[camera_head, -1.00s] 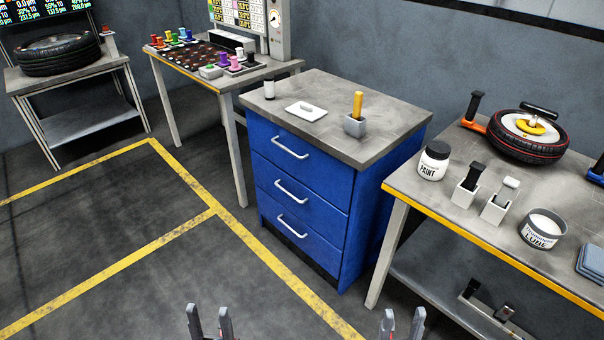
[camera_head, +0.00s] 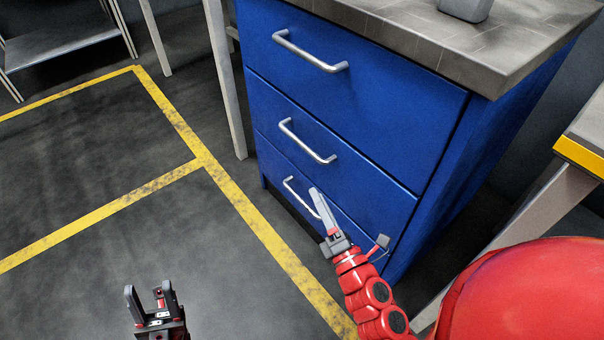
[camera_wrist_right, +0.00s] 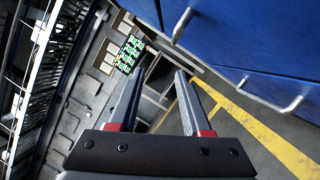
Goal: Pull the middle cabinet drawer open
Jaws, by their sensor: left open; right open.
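The blue cabinet (camera_head: 480,165) has three stacked drawers with silver bar handles, all shut. The middle drawer (camera_head: 370,160) carries a handle (camera_head: 306,143) across its front, with nothing on it. My right gripper (camera_head: 316,195) is in front of the cabinet and appears just below the middle handle, overlapping the bottom handle (camera_head: 300,198) in the picture. In the right wrist view its two fingers (camera_wrist_right: 162,72) are apart and empty, with two handles to their right; I cannot tell which drawers these belong to. My left gripper (camera_head: 149,292) is open and empty, low over the floor.
A grey cup-like object (camera_head: 466,8) stands on the cabinet's grey top (camera_head: 420,35). A yellow-edged workbench (camera_head: 585,150) stands close on the right. Table legs (camera_head: 225,80) are left of the cabinet. The floor (camera_head: 90,160) at left, with yellow lines, is clear.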

